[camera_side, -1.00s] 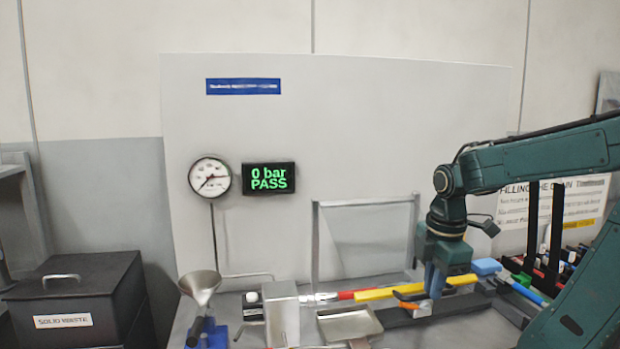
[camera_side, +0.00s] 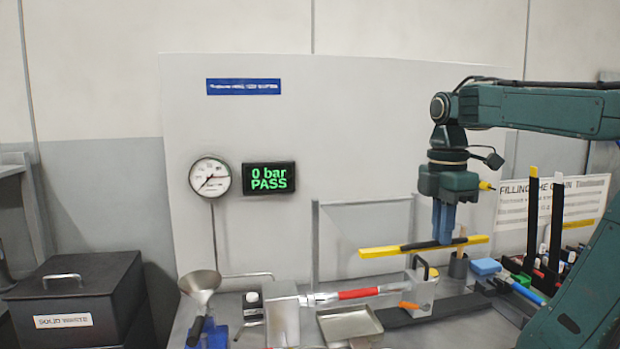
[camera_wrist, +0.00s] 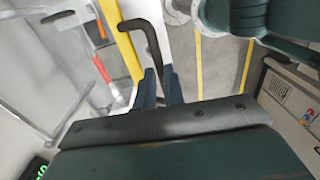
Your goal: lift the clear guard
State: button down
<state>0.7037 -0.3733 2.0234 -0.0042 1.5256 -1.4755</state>
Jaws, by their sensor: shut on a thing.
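The clear guard's see-through panel is hard to make out; a yellow bar (camera_side: 382,252) with a black handle (camera_side: 420,245) shows as its edge. In the wrist view the yellow bar (camera_wrist: 122,40) and bent black handle (camera_wrist: 152,42) run up to my fingers. My gripper (camera_side: 443,240) points down and is shut on the black handle, with the bar raised well above the bench and nearly level. My fingers also show in the wrist view (camera_wrist: 160,88); the exact contact is partly hidden. A grey frame (camera_side: 316,245) stands at the back panel.
A funnel (camera_side: 200,284) stands on the left.

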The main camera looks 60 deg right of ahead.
jog(key=w+d+r, duration=0.2)
jog(key=r, duration=0.5)
jog(key=w+d+r, duration=0.2)
jog(key=r, duration=0.5)
jog(key=shift+w+d, duration=0.2)
jog(key=shift+d, duration=0.05)
jog(key=shift+f, duration=0.1)
jog(key=c, duration=1.5)
grip_release()
jog(key=shift+w, duration=0.1)
